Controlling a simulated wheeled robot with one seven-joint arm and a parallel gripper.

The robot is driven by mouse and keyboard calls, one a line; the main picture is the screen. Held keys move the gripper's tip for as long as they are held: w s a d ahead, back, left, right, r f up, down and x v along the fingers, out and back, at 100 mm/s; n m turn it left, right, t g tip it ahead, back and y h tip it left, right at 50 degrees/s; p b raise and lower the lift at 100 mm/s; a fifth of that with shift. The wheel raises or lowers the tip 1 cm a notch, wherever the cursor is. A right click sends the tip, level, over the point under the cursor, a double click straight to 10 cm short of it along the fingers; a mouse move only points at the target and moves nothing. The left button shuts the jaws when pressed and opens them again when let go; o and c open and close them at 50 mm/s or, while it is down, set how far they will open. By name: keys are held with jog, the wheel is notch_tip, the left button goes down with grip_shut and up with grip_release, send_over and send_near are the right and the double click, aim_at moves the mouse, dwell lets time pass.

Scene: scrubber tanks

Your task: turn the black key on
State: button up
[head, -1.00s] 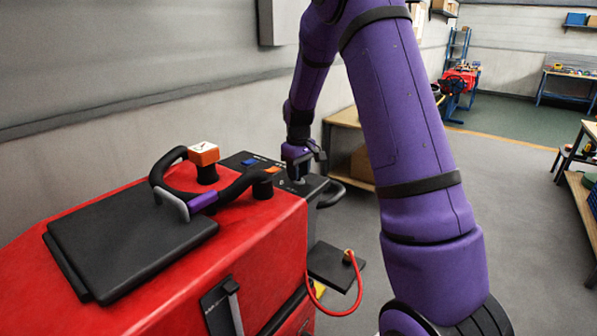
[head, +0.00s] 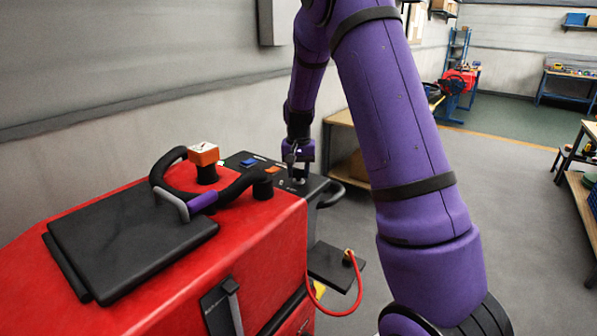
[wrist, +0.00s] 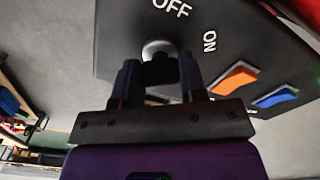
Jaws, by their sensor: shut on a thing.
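The black key sits in a round silver lock on the dark control panel (wrist: 125,45) of the red scrubber; the lock (wrist: 156,47) shows in the wrist view below the white OFF marking, with ON to its right. I cannot tell which way the key points. In the head view my gripper (head: 298,172) is over the panel (head: 305,186) at the far end of the scrubber.
An orange rocker switch (wrist: 235,77) and a blue one (wrist: 276,97) sit beside the lock. A wooden shelf (head: 345,118) stands behind the panel. The floor to the right is open.

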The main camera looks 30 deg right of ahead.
jog(key=shift+m, duration=0.5)
jog(key=o, duration=0.9)
jog(key=shift+r, duration=0.1)
notch_tip(320, 180, up, 11)
jog(key=shift+f, duration=0.15)
dwell(0.4)
